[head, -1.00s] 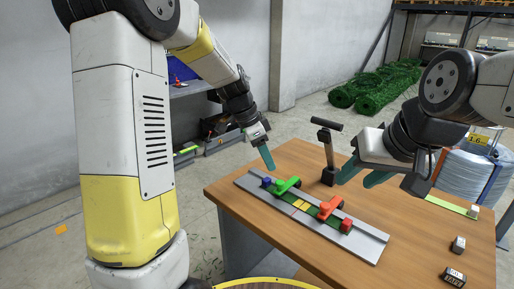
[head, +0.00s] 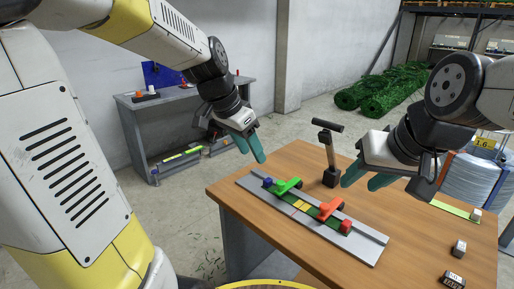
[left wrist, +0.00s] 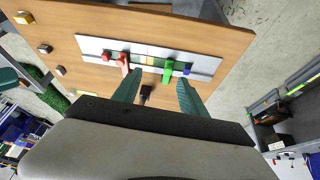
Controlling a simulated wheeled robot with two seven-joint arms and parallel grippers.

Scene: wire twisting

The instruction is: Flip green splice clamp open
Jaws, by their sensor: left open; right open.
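The green splice clamp (head: 287,186) sits on the left part of a grey rail fixture (head: 250,186) on the wooden table, beside a blue block (head: 267,182). Its lever slants up to the right in the head view; I cannot tell surely whether it is open. A red-orange clamp (head: 329,208) and a red block (head: 345,227) sit further right on the fixture. My left gripper (head: 252,147) is open and empty, above and behind the fixture's left end. In the left wrist view the green clamp (left wrist: 168,70) shows ahead of its fingers. My right gripper (head: 366,180) is open and empty, above the table right of the stand.
A black stand with a crossbar (head: 328,150) rises behind the fixture. Small blocks (head: 458,249) and a green strip (head: 452,208) lie on the table's right. A grey workbench (head: 165,98) with items stands at the back left.

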